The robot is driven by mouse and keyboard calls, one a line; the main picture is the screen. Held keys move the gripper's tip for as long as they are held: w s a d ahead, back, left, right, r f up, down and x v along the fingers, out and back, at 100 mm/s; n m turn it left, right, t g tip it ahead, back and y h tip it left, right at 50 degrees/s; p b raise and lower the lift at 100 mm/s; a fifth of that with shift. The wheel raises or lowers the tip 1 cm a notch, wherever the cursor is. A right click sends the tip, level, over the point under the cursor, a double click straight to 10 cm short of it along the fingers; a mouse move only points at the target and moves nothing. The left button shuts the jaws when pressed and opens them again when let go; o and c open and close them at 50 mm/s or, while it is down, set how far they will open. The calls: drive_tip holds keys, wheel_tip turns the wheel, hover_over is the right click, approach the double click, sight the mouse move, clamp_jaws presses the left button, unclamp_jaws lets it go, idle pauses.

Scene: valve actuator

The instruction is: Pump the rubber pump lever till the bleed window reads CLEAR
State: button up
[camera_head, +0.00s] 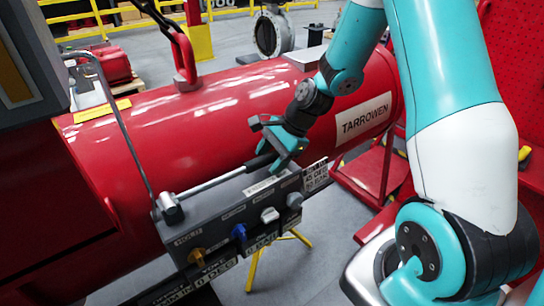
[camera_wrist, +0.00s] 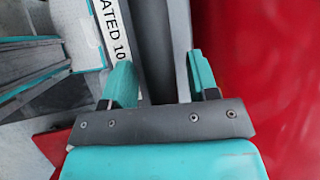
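The pump lever (camera_head: 217,181) is a thin metal rod with a black grip (camera_head: 262,161). It slopes up to the right from a pivot on the grey valve block (camera_head: 222,219). My gripper (camera_head: 285,155) is at the grip end of the lever. In the wrist view its two teal fingers (camera_wrist: 160,75) stand apart, with grey and dark surfaces between or behind them. I cannot tell whether the fingers touch the grip. The block's front carries brass (camera_head: 196,255), blue (camera_head: 240,233) and white (camera_head: 269,215) knobs. I cannot make out a bleed window reading.
A large red cylinder (camera_head: 220,110) marked TARROWEN lies right behind the block. A bent metal rod (camera_head: 118,115) rises at the left beside a dark housing (camera_head: 30,60). A red stand (camera_head: 372,170) is at the right. Grey floor shows below the block.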

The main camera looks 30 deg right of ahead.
drive_tip(key=b+v, duration=0.1)
drive_tip(key=v, duration=1.6)
drive_tip(key=shift+r, duration=0.2)
drive_tip(key=s+a+n+g+h, duration=0.1)
drive_tip(key=s+a+n+g, duration=0.1)
drive_tip(key=s+a+n, duration=1.6)
drive_tip(key=a+r+n, duration=0.1)
drive_tip(key=a+n, duration=0.3)
drive_tip(key=n, duration=0.1)
drive_tip(key=shift+a+n+h, duration=0.3)
drive_tip(key=shift+a+n, duration=0.05)
drive_tip(key=shift+n, duration=0.05)
